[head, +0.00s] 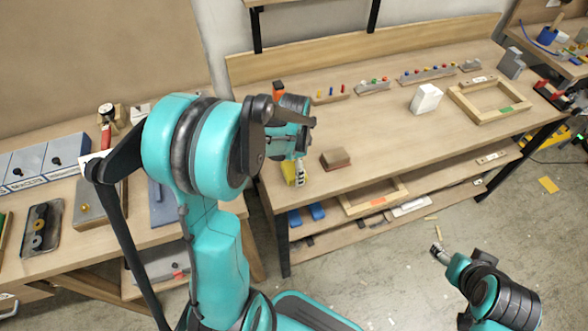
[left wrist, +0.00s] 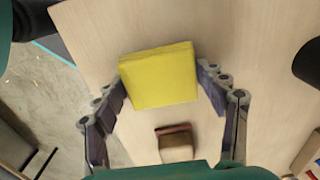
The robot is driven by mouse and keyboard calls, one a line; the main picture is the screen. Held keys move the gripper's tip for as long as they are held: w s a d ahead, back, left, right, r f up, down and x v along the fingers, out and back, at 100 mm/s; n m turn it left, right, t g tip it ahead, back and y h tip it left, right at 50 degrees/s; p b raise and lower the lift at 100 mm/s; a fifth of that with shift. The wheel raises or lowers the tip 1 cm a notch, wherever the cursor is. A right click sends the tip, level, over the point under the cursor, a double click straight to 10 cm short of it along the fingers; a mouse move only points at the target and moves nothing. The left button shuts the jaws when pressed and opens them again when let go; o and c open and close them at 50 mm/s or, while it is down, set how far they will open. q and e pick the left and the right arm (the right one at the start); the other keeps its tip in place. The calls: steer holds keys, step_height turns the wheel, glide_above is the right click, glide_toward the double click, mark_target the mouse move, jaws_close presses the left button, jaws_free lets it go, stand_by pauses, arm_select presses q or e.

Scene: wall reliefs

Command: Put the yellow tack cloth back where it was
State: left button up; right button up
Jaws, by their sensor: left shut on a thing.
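The yellow tack cloth (head: 288,172) is a square yellow pad near the left front of the long workbench (head: 380,135). In the left wrist view the cloth (left wrist: 158,76) lies between the two fingers of my left gripper (left wrist: 161,84). My left gripper (head: 296,172) is shut on it, partly hidden by my own arm in the head view. I cannot tell whether the cloth touches the bench top. My right gripper (head: 439,250) is at the lower right over the floor, in front of the bench; its jaws are too small to read.
A brown block (head: 335,158) sits on the bench just right of the cloth; it also shows in the left wrist view (left wrist: 176,144). A white block (head: 425,99) and a wooden frame (head: 490,101) stand farther right. Racks of small colored pieces line the back. The bench middle is clear.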

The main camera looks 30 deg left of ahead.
mark_target(294, 169)
arm_select(q)
steer(key=shift+f, duration=0.1)
steer(key=o, duration=1.2)
step_height(294, 169, up, 11)
steer(key=p, duration=0.4)
steer(key=shift+s+d+r+n+t, duration=1.05)
steer(key=shift+s+d+n+t, duration=0.25)
steer(key=shift+s+d, duration=0.55)
steer(key=shift+s+d+r+n+t, duration=1.05)
steer(key=shift+s+d+n, duration=0.4)
steer(key=shift+s+d, duration=0.35)
steer(key=shift+s+d+r+n+t, duration=1)
steer(key=shift+s+d+n+t, duration=0.3)
steer(key=shift+s+d, duration=0.5)
